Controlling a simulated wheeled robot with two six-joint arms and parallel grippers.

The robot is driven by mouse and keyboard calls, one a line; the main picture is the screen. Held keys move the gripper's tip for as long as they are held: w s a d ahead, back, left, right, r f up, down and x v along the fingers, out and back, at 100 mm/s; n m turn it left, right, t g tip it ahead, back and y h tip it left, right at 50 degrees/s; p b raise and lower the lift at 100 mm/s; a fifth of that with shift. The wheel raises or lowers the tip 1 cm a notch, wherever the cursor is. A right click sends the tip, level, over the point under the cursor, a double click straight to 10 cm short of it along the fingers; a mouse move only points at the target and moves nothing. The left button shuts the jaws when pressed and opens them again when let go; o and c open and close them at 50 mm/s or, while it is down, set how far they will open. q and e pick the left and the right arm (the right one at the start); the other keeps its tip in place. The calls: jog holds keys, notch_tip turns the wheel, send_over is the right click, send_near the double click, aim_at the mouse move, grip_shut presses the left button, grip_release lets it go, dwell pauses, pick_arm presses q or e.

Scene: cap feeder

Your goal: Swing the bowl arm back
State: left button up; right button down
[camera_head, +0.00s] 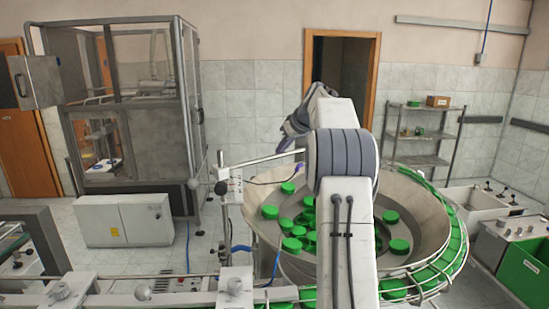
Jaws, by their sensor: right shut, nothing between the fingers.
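The feeder bowl (425,215) is a wide, pale metal cone with several green caps in it, right of the middle. A thin metal arm (268,158) reaches from a post on the left over the bowl's far left rim. A bluish part on a cable hangs near its right end. My right arm rises from the bottom and hides the bowl's middle. My right gripper (284,145) is small and dark beyond the elbow, shut and empty, close to the metal arm's end; I cannot tell if they touch. My left gripper is not in view.
A curved track of green caps (452,255) runs around the bowl's right side. A conveyor rail (180,298) crosses the front. A grey caged machine (135,130) and a white cabinet (125,220) stand left. A green bin (524,270) is at the right.

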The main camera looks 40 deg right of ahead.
pick_arm(q)
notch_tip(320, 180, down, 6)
jog(key=b, duration=0.4)
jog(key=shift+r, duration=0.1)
pick_arm(e)
jog(key=s+m+h, duration=0.1)
jog(key=s+m, duration=0.1)
jog(key=s, duration=0.4)
jog(key=shift+a+f, duration=0.2)
jog(key=shift+a, duration=0.1)
jog(key=w+d+r+p, duration=0.1)
jog(key=w+r+p, duration=0.1)
jog(key=w+p, duration=0.2)
pick_arm(q)
jog(key=b, duration=0.1)
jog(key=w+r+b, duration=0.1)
jog(key=b, duration=0.1)
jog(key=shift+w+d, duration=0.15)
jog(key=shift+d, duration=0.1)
pick_arm(e)
jog(key=v, duration=0.9)
jog(key=shift+s+a, duration=0.25)
jog(key=shift+a, duration=0.15)
